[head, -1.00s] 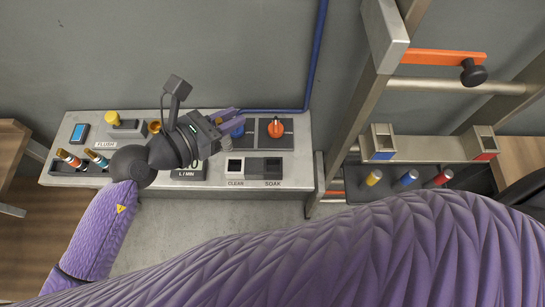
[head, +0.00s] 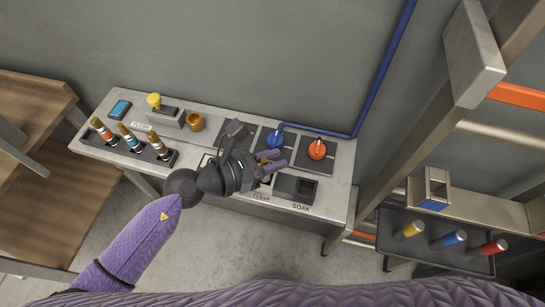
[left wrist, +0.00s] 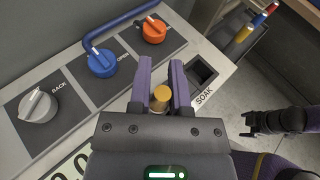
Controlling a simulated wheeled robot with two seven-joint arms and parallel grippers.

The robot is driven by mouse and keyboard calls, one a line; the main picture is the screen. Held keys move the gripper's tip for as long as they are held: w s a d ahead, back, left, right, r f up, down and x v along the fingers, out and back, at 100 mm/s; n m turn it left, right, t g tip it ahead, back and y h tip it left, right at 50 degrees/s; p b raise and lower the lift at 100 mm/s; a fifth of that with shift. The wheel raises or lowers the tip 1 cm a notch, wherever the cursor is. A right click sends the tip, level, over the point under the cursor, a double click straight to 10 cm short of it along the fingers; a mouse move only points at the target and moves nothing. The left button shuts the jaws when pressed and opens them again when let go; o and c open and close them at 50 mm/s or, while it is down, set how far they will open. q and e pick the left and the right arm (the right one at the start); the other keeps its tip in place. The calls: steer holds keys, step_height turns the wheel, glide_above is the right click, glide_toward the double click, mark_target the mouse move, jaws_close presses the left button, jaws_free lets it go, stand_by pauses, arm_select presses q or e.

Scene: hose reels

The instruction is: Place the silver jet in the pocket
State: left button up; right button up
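My left gripper (head: 277,156) is shut on a brass-topped jet (head: 267,155) over the front of the grey console. The left wrist view shows the brass top (left wrist: 160,94) between the purple fingers; the body is mostly hidden, so I cannot tell its colour. The square, dark SOAK pocket (head: 295,189) lies just right of the gripper, empty as far as I see, and shows in the left wrist view (left wrist: 201,73). The CLEAR pocket is mostly hidden under the gripper. My right gripper (left wrist: 250,123) is empty in the left wrist view, fingers apart.
Blue (head: 275,140) and orange (head: 317,149) knobs stand behind the pockets. A blue pipe (head: 385,70) runs behind. A tray (head: 390,238) with coloured cylinders is at right.

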arm_select(q)
steer(key=o, duration=0.3)
steer(key=shift+o, duration=0.2)
steer(key=shift+r, duration=0.25)
steer(key=v, duration=1.2)
steer(key=shift+b, duration=0.3)
